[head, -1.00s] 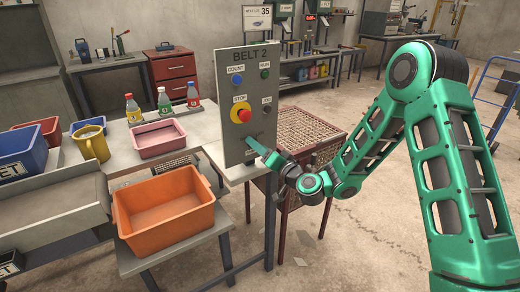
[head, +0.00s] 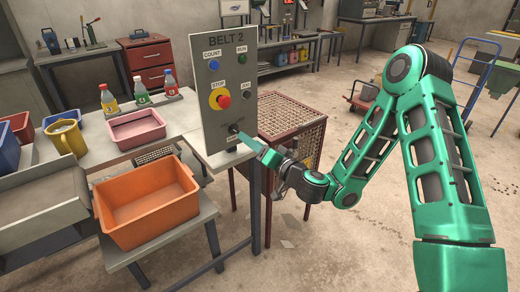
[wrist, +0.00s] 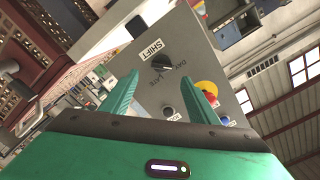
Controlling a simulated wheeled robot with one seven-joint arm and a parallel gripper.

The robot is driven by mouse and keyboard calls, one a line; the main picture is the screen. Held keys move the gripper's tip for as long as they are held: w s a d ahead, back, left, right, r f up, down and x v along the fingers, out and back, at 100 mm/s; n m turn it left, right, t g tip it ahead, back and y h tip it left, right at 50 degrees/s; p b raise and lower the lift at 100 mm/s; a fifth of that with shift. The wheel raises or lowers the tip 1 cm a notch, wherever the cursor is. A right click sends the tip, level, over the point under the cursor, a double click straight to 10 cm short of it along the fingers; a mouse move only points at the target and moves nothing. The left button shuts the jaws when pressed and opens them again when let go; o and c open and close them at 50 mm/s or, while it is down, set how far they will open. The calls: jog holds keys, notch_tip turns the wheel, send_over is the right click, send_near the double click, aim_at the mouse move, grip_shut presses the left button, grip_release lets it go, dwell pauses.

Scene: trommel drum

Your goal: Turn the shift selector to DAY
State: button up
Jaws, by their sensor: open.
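The shift selector is a dark round knob (head: 233,128) low on the grey BELT 2 panel (head: 205,130). In the wrist view the knob (wrist: 161,63) sits by a white SHIFT label, with DAY lettering beside it and other lettering partly covered or blurred. I cannot tell which mark its pointer faces. My gripper (head: 250,143) is in front of the lower panel, beside the selector. In the wrist view its green fingers (wrist: 165,92) are spread apart, with the knob between and beyond them. The fingers look clear of the knob.
An orange tub (head: 148,205) stands at the lower left. A mesh crate (head: 292,130) stands behind my wrist.

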jog(key=v, duration=0.3)
jog(key=shift+s+d+r, duration=0.15)
jog(key=shift+d, duration=0.05)
dwell(0.5)
